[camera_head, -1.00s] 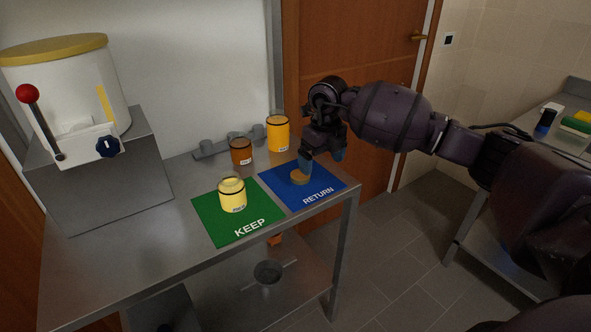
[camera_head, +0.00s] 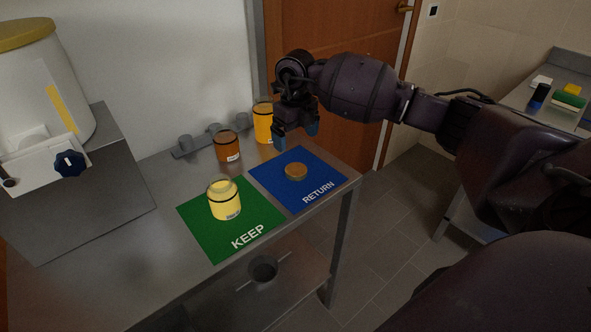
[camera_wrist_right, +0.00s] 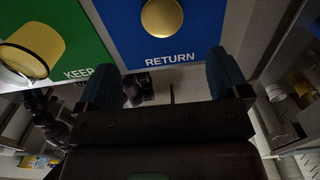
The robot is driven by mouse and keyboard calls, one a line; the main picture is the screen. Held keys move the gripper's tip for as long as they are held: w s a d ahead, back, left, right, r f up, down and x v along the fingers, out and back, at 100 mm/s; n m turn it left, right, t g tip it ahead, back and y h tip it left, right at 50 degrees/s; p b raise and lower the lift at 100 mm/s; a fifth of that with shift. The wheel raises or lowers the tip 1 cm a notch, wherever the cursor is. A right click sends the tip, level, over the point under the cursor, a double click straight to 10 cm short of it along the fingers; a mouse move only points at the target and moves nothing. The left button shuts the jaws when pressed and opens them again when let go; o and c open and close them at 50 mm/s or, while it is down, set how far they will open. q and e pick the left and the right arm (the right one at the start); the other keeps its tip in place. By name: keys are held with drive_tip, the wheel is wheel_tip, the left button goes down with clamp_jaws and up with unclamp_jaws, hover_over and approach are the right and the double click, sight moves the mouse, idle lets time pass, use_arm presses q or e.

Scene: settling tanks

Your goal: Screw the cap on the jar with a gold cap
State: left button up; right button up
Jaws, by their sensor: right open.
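A round gold cap (camera_head: 296,172) lies flat on the blue RETURN mat (camera_head: 325,177); it also shows in the right wrist view (camera_wrist_right: 162,17). A jar with pale yellow contents (camera_head: 224,201) stands upright, with no cap seen on it, on the green KEEP mat (camera_head: 262,222). That jar also shows at the left of the right wrist view (camera_wrist_right: 38,45). My right gripper (camera_head: 297,135) is open and empty, above the table and apart from the cap. Its two blue fingers (camera_wrist_right: 165,82) are spread in the wrist view. My left gripper is not in view.
An amber jar (camera_head: 227,147) and an orange-yellow jar (camera_head: 264,124) stand behind the mats, near a grey rack (camera_head: 186,146). A white tank (camera_head: 45,95) on a grey box (camera_head: 105,185) stands at left. The front of the metal table is clear.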

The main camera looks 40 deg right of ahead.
hover_over(296, 169)
drive_tip(key=shift+s+a+f, duration=0.1)
drive_tip(key=shift+a+f, duration=0.05)
drive_tip(key=shift+f, duration=2.4)
drive_tip(key=shift+f+b, duration=0.55)
drive_tip(key=shift+f, duration=2.1)
drive_tip(key=c, duration=1)
